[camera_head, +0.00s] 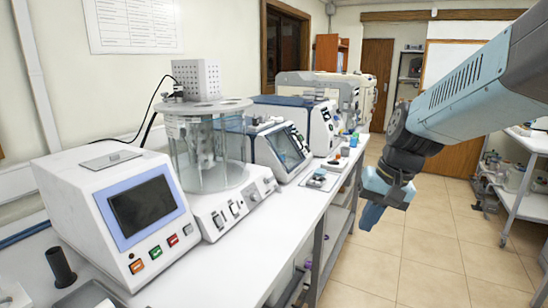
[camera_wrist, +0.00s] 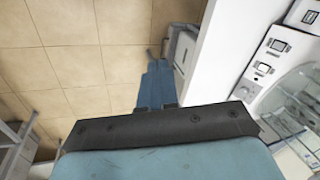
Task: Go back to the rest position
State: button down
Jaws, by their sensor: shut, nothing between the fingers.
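My gripper (camera_head: 371,212) hangs at the end of my blue arm, at the right of the head view. It points down over the tiled floor, to the right of the bench's front edge and apart from it. In the wrist view my gripper (camera_wrist: 154,66) shows as blue fingers close together, with floor tiles around them. It is shut and holds nothing.
A white lab bench (camera_head: 255,258) runs along the left wall. It carries a screen device (camera_head: 140,205), a glass cylinder bath (camera_head: 212,155) and several more instruments. A shelf rack (camera_head: 520,185) stands at the right. The floor (camera_head: 425,255) between them is clear.

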jog(key=s+d+r+n+t+h, duration=0.2)
jog(key=s+d+r+t, duration=0.1)
jog(key=s+r, duration=0.3)
jog(key=shift+s+d+r+t+h, duration=0.25)
jog(key=shift+s+d+t+h, duration=0.2)
jog(key=shift+s, duration=0.4)
